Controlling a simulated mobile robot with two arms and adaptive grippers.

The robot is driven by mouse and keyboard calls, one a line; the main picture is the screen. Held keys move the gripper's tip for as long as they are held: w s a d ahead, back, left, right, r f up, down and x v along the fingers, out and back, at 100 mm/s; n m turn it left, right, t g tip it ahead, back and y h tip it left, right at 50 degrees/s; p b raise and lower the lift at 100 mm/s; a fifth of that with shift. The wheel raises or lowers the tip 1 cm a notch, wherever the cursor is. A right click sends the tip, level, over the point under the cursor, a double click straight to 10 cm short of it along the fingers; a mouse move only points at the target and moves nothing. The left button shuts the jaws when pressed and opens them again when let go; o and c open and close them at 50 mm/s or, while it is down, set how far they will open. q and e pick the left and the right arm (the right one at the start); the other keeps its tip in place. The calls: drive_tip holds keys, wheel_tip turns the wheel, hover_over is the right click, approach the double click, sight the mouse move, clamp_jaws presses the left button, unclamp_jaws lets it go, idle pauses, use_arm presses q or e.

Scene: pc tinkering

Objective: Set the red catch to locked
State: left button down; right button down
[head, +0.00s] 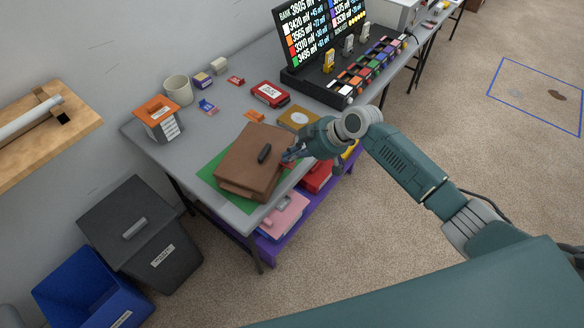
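The lid looks slightly askew over the body. My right gripper (290,155) is at the box's right side, with its fingertips close to or touching it. A bit of red shows just under the fingertips; I cannot tell if it is the red catch or how it is set. The fingers are too small and overlapped to tell open from shut. My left gripper is out of view.
On the grey table (225,120) stand an orange-topped holder (157,118), a white mug (178,90), a red box (269,93), a yellow-brown block (299,118) and a display (318,30). Pink and red boxes sit on a purple shelf below. Black (140,235) and blue bins stand at left.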

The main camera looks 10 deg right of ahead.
drive_tip(key=shift+s+a+f, duration=0.1)
drive_tip(key=shift+a+f, duration=0.15)
drive_tip(key=shift+f, duration=0.1)
drive_tip(key=shift+s+f, duration=0.1)
drive_tip(key=shift+f, duration=0.05)
drive_tip(key=shift+a, duration=0.1)
drive_tip(key=shift+w+a+f, duration=0.1)
drive_tip(key=shift+w+a, duration=0.15)
drive_tip(key=shift+a, duration=0.05)
drive_tip(key=shift+d, duration=0.1)
drive_tip(key=shift+w+r+p, duration=0.2)
drive_tip(key=shift+r+p, duration=0.6)
drive_tip(key=shift+r, duration=0.2)
drive_tip(key=shift+w+r+p, duration=0.15)
drive_tip(key=shift+r+p, duration=1.5)
drive_tip(key=shift+r, duration=0.75)
drive_tip(key=shift+r, duration=0.1)
